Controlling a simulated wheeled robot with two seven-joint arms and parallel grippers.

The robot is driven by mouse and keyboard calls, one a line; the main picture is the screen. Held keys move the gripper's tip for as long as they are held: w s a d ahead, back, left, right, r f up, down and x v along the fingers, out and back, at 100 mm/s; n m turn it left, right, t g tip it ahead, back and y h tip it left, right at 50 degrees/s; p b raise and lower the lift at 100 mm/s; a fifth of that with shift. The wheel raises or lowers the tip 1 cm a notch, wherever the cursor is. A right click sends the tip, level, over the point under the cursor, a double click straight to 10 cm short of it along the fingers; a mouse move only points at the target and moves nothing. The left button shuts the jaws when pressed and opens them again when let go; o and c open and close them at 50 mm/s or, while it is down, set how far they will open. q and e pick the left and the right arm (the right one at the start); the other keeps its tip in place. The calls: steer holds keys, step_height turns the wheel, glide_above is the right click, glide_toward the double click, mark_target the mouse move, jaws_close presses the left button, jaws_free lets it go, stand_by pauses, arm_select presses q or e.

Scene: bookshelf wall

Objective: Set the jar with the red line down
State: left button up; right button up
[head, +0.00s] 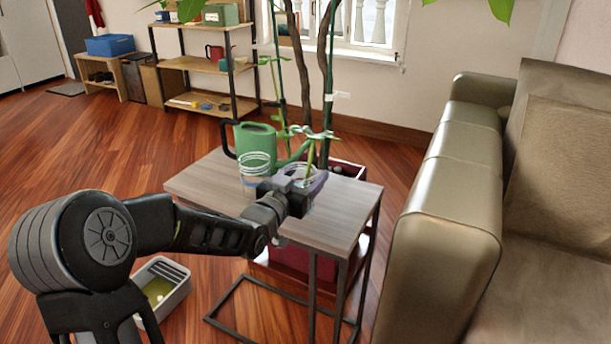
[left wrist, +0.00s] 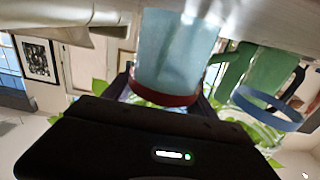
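The jar with the red line (left wrist: 176,52) is clear; its red band shows near the rim in the left wrist view, which is upside down. In the head view the jar (head: 314,186) is partly hidden by my left gripper (head: 297,190), which is shut around it over the small wooden side table (head: 215,183). A green cutting (head: 309,155) rises at the jar. The jar's base is at or close to the tabletop; I cannot tell if it touches. My right gripper is not in view.
A clear jar with a blue line (head: 255,172) stands left of the held jar, in front of a green watering can (head: 257,139). The table's front right is bare. A sofa (head: 440,220) stands at the right, and a grey bin (head: 165,288) on the floor.

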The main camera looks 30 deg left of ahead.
arm_select(q)
steer(key=o, duration=0.3)
steer(key=shift+o, duration=0.2)
steer(key=shift+r, duration=0.15)
steer(key=shift+r, duration=0.1)
steer(key=s+p, duration=0.2)
steer(key=s, duration=1)
steer(key=shift+d, duration=0.1)
